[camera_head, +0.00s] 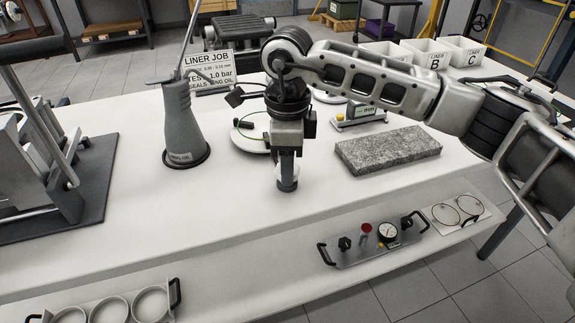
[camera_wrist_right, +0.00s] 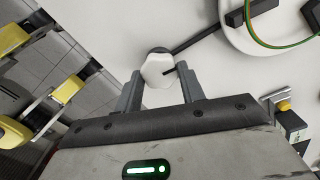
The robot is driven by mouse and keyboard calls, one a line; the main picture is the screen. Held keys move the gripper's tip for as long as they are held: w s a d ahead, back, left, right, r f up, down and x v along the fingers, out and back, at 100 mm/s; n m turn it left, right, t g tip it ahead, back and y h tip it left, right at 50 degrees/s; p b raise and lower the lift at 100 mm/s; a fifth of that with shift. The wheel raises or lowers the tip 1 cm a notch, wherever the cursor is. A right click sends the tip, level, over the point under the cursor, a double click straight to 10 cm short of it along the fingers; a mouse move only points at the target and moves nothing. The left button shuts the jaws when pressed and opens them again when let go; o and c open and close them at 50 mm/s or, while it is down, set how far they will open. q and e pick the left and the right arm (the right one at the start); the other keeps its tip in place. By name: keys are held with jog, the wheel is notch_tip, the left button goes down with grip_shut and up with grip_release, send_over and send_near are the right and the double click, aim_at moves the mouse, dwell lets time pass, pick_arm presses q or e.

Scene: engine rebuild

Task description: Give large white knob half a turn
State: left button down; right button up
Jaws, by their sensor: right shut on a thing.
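The large white knob (camera_wrist_right: 158,70) shows in the right wrist view between the two fingers of my right gripper (camera_wrist_right: 160,88). It is pale and many-sided, with a dark thin bar at its right side. In the head view my right gripper (camera_head: 287,172) points straight down at the white bench top and is shut on the knob. My left gripper is not in either view.
A grey oil can (camera_head: 182,125) stands left of my right gripper. A round white plate with a green cable (camera_head: 250,140) lies behind it. A granite block (camera_head: 388,150) lies to the right. A gauge panel (camera_head: 372,244) and piston rings (camera_head: 110,308) lie along the front. The bench between is clear.

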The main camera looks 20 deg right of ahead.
jog(key=shift+r+n, duration=0.1)
jog(key=shift+n, duration=0.5)
jog(key=o, duration=1)
notch_tip(320, 180, up, 16)
jog(key=shift+f+p, duration=0.1)
jog(key=shift+p, duration=0.25)
